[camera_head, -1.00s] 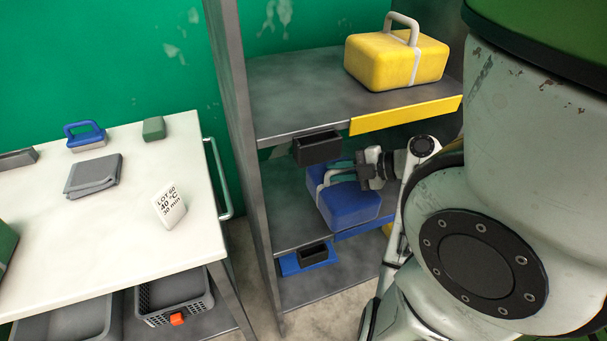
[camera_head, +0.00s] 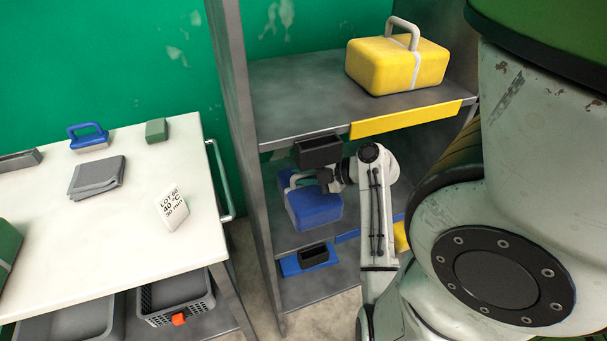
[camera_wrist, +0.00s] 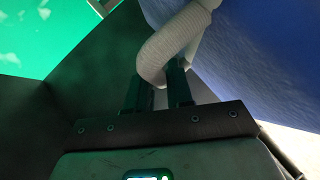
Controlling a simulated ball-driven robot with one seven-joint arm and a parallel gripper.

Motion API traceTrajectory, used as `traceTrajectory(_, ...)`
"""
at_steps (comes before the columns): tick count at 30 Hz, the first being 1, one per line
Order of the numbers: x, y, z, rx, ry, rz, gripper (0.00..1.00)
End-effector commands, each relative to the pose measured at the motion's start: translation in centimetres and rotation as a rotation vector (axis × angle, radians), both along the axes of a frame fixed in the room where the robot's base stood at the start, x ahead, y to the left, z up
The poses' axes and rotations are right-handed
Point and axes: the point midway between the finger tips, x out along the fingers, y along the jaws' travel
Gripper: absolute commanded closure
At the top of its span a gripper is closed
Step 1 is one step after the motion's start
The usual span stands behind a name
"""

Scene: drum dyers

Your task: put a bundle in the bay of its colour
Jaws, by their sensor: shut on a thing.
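The blue bundle (camera_head: 315,208) with a pale handle is at the left part of the middle shelf (camera_head: 285,240), close to the shelf's left post. My gripper (camera_head: 325,178) is shut on its handle. In the wrist view the fingers (camera_wrist: 160,92) close around the pale handle (camera_wrist: 172,45), with the blue side of the bundle (camera_wrist: 265,60) at right. Whether the bundle touches the shelf cannot be told. A blue strip (camera_head: 348,237) marks the middle shelf's front edge. The yellow bundle (camera_head: 397,66) stands on the top shelf (camera_head: 290,95), above a yellow strip (camera_head: 405,118).
The rack's left post (camera_head: 240,130) stands near the bundle. A white table (camera_head: 130,235) is at left.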

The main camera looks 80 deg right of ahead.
Motion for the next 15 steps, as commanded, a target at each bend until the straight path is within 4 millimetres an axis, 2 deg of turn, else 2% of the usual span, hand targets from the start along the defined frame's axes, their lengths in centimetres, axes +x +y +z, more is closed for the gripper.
traceTrajectory(5, 0.06, -0.04, 0.14, -0.004, -0.003, 0.0, 1.0)
traceTrajectory(6, 0.01, 0.0, -0.03, 0.0, -0.001, 0.0, 0.77)
traceTrajectory(13, 0.01, -0.02, 0.0, -0.001, -0.001, 0.0, 0.55)
traceTrajectory(15, 0.0, -0.01, 0.0, -0.001, -0.001, 0.0, 0.54)
